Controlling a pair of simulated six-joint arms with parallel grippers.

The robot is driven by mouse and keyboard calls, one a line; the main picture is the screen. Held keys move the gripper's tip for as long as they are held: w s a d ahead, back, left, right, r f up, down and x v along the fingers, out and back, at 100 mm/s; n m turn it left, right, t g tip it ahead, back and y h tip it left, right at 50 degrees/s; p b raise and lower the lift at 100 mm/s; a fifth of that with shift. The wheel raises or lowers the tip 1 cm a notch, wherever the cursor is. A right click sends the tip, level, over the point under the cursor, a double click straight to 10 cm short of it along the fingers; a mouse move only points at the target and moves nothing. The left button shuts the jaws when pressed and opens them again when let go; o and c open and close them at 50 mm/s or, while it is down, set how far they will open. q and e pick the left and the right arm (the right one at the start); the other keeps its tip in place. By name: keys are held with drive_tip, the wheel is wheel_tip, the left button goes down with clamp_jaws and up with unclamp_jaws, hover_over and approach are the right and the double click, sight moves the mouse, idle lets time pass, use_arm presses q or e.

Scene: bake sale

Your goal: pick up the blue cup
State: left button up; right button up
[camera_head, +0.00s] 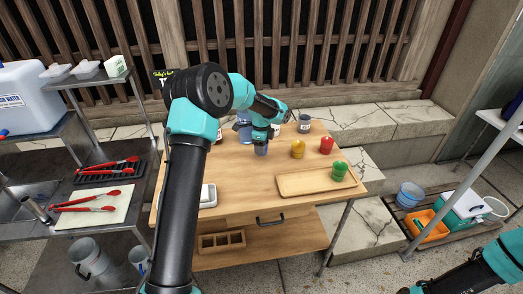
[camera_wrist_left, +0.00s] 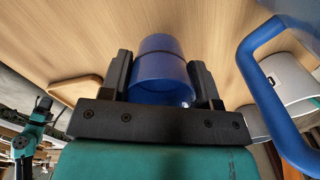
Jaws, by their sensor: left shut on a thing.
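The blue cup (camera_wrist_left: 160,68) sits between the two black fingers of my left gripper (camera_wrist_left: 163,85) in the left wrist view. The fingers are shut on its sides. In the head view the cup (camera_head: 261,150) shows just under my left gripper (camera_head: 262,140), over the wooden table (camera_head: 240,178). I cannot tell whether its base touches the tabletop. Part of my right arm shows at the bottom right of the head view, but its gripper is out of the frame.
A larger blue vessel (camera_head: 244,132) is close beside my left gripper; its blue handle (camera_wrist_left: 262,75) shows in the wrist view. Yellow (camera_head: 298,149) and red (camera_head: 326,145) cups stand to the right. A green cup (camera_head: 339,170) is on the wooden tray (camera_head: 300,184).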

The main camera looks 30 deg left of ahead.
use_arm(q)
drive_tip(key=shift+s+d+r, duration=0.1)
drive_tip(key=shift+s+r, duration=0.1)
drive_tip(key=shift+r, duration=0.2)
drive_tip(key=s+d, duration=0.2)
drive_tip(key=s, duration=0.2)
drive_tip(key=s+d+r, duration=0.1)
drive_tip(key=s+d, duration=0.2)
drive_tip(key=s, duration=0.2)
drive_tip(key=s+d, duration=0.2)
drive_tip(key=s, duration=0.2)
drive_tip(key=shift+s+d+r, duration=0.15)
drive_tip(key=shift+s+d, duration=0.15)
drive_tip(key=shift+d, duration=0.05)
